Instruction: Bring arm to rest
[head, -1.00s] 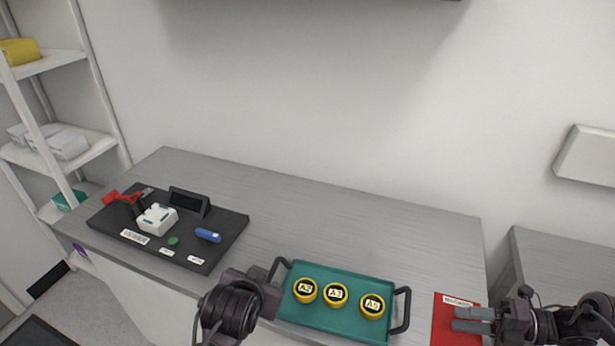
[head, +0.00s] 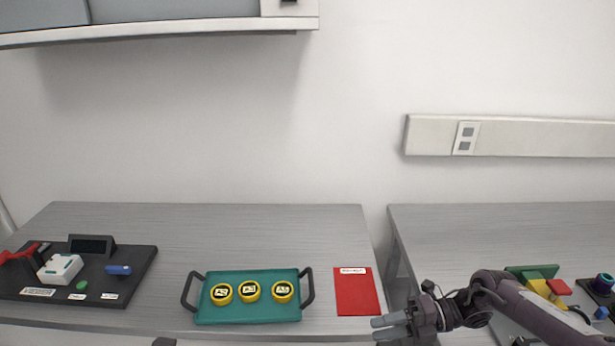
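My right gripper (head: 382,328) is at the bottom of the head view, in front of the red mat's lower right corner and beside the gap between the two tables. Its two grey fingers point left and lie close together; I cannot tell whether they are open or shut. No object shows between them. My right arm (head: 520,305) reaches in from the lower right. My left gripper is not in view; only a small dark piece, perhaps of that arm, shows at the bottom edge.
A teal tray (head: 247,314) with two handles holds three yellow-rimmed discs (head: 250,291). A red mat (head: 356,294) lies right of it. A black board (head: 140,262) with a white device (head: 60,268) is at left. Coloured items lie on the right table (head: 430,230). A cabinet (head: 190,27) hangs above.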

